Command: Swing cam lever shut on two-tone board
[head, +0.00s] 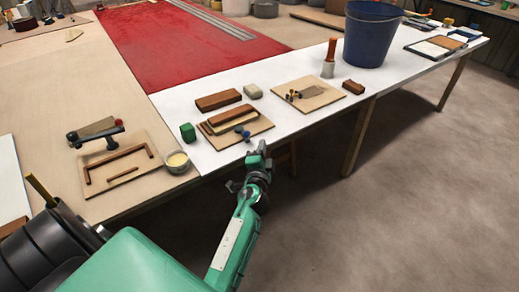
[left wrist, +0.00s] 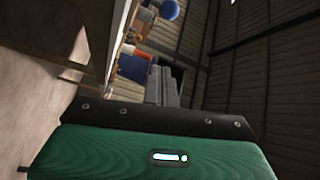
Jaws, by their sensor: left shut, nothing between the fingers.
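My left gripper (head: 258,160) is shut and empty, at the front edge of the white bench top, just in front of the middle board (head: 262,124). That board carries a brown-and-cream block (head: 226,119) and small blue knobbed parts (head: 243,133). A left board (head: 137,151) carries thin brown strips, with a dark T-shaped lever-like part (head: 95,133) at its back. A right board (head: 326,94) carries a grey plate and small dark and yellow parts. I cannot tell for sure which is the two-tone board or its cam lever. My right gripper is not in view.
A brown block (head: 218,100), a blue bucket (head: 371,35) and an orange-handled tool (head: 330,58) stand further back. Open floor (head: 400,210) lies right.

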